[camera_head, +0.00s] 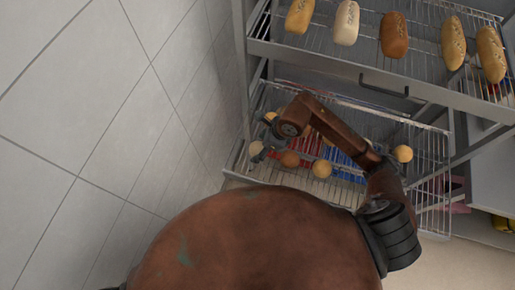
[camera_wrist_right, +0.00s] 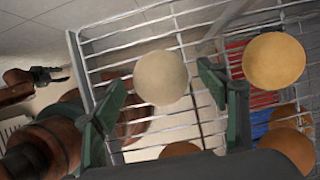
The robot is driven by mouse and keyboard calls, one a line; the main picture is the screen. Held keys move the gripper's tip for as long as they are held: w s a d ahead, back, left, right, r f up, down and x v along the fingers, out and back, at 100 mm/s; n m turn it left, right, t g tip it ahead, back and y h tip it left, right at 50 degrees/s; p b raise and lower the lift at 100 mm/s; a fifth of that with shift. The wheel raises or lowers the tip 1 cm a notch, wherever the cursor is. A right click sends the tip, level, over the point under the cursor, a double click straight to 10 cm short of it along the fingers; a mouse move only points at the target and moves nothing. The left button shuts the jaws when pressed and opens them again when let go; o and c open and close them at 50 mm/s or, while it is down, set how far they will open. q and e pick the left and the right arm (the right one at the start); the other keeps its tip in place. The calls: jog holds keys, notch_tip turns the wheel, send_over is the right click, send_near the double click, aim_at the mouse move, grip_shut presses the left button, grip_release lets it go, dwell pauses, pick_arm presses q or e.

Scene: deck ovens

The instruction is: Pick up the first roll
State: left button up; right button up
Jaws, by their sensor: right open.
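Several round rolls lie on the lower wire rack (camera_head: 430,198) in the head view. One roll (camera_head: 403,153) is apart from the others at the right; another roll (camera_head: 321,168) is near the front. My right gripper (camera_head: 264,151) is over the rack's left part, pointing down. In the wrist view the open right gripper (camera_wrist_right: 162,82) has a pale roll (camera_wrist_right: 161,77) showing between its fingers, with gaps on both sides. A golden roll (camera_wrist_right: 273,61) is just right of the right finger.
An upper wire rack (camera_head: 335,59) with several long loaves (camera_head: 394,34) is above and behind the lower one. A metal rack post (camera_head: 242,60) and tiled wall (camera_head: 120,110) bound the left. Red and blue striped items lie under the lower rack.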

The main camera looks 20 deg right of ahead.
jog(key=shift+w+f, duration=0.1)
jog(key=shift+f, duration=0.05)
jog(key=shift+c, duration=0.6)
jog(key=c, duration=1)
